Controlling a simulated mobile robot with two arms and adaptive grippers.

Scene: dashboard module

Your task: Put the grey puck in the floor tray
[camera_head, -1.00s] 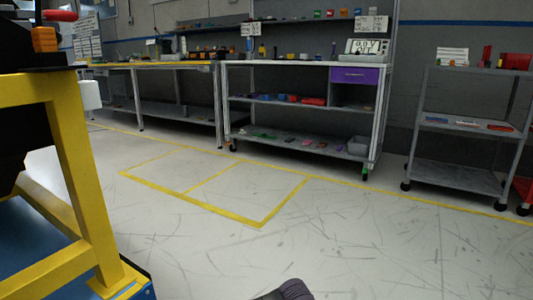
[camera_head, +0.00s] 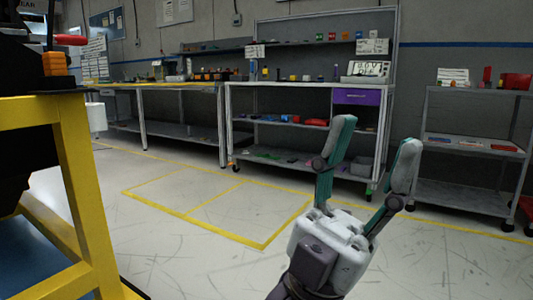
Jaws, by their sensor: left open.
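My left gripper (camera_head: 370,158) is raised in the lower right of the head view, with its two green-and-grey fingers spread and nothing between them. It shows in front of the wheeled workbench, well apart from it. I cannot make out a grey puck among the small items on the shelves. A grey bin (camera_head: 362,167) sits on the bottom shelf of the wheeled workbench, partly behind a finger; I cannot tell if it is the floor tray. My right gripper is not in view.
A yellow frame (camera_head: 84,200) stands close on the left. Yellow tape (camera_head: 225,235) marks a rectangle on the open floor. The wheeled workbench (camera_head: 240,126) has a purple drawer (camera_head: 355,97). A grey cart (camera_head: 460,190) stands at the right, and a long bench (camera_head: 180,133) at the back left.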

